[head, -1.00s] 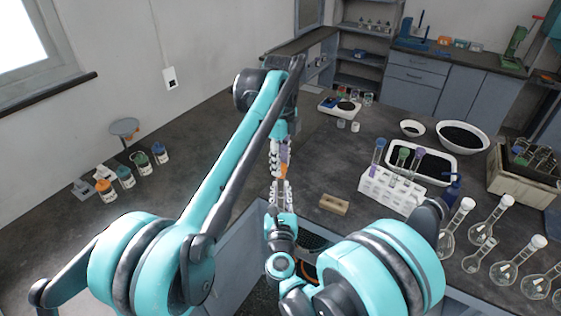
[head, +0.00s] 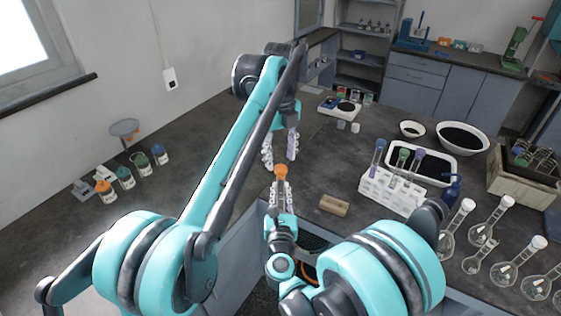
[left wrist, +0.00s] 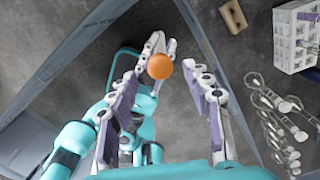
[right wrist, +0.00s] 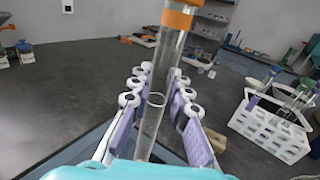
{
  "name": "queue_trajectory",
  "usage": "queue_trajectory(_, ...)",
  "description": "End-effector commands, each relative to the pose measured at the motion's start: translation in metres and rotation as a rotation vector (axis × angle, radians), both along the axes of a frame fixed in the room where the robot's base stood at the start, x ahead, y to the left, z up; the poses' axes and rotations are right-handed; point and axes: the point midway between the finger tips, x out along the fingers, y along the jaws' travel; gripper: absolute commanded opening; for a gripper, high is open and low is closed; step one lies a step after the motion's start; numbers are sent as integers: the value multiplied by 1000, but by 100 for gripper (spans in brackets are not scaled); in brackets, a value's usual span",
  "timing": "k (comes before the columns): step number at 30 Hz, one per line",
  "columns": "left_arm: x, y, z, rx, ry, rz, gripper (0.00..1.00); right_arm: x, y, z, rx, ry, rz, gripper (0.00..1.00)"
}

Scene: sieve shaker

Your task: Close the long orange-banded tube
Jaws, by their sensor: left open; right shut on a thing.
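The long clear tube (right wrist: 155,110) stands roughly upright in my right gripper (right wrist: 163,72), which is shut on it; its orange band shows at the top of the right wrist view (right wrist: 177,17). An orange cap (head: 281,171) sits at the tube's top end, just above the right fingers in the head view. The cap also shows from above in the left wrist view (left wrist: 160,66). My left gripper (head: 280,157) is open and empty above the cap, apart from it in the head view. Whether the cap is fully seated, I cannot tell.
A wooden block (head: 334,205) lies right of my right gripper. Small jars (head: 125,177) stand at the left. The table between the jars and my grippers is clear.

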Motion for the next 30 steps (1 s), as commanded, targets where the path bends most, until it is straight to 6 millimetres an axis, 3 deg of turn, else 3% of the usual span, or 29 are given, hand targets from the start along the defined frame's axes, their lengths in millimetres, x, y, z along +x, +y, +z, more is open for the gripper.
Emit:
queue_trajectory(6,0,0,17,0,0,0,49,0,0,0,0,0,0,0)
queue_trajectory(15,0,0,18,0,0,6,46,0,0,0,0,0,0,0)
queue_trajectory(19,0,0,18,0,0,86,46,0,0,0,0,0,0,0)
queue_trajectory(23,0,0,20,0,0,298,46,0,0,0,0,0,0,0)
queue_trajectory(30,0,0,24,0,0,876,46,0,0,0,0,0,0,0)
